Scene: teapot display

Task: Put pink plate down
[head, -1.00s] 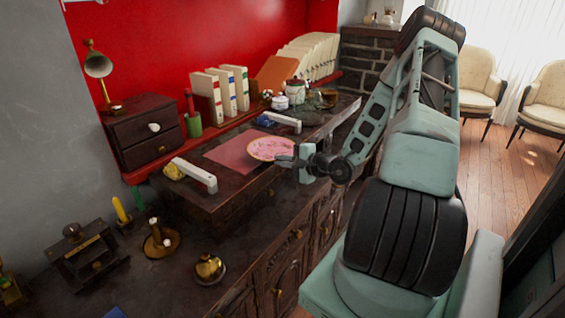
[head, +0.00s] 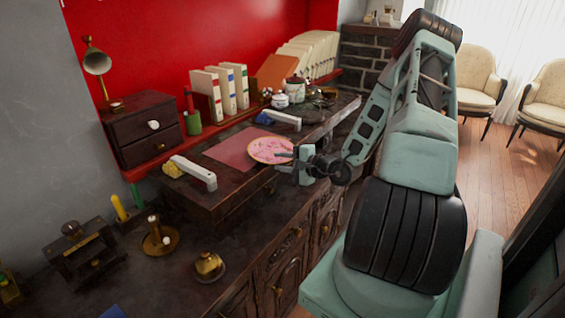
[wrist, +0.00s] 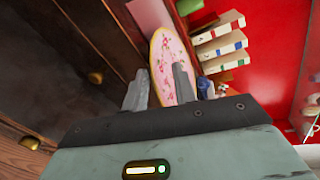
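The pink plate (head: 270,150), round with a pale gold rim and a flower pattern, lies on the raised dark desktop, over the right part of a pink mat (head: 228,147). My gripper (head: 284,161) is at the plate's near right edge. In the wrist view my gripper (wrist: 159,82) has its two fingers spread apart, with the plate (wrist: 165,52) showing between and beyond them. The right finger hides part of the plate. I cannot tell whether a finger touches it.
White bar handles (head: 196,174) stand left of and behind the mat. Brass candle holders (head: 160,240) and a bell (head: 208,265) are on the lower cabinet top.

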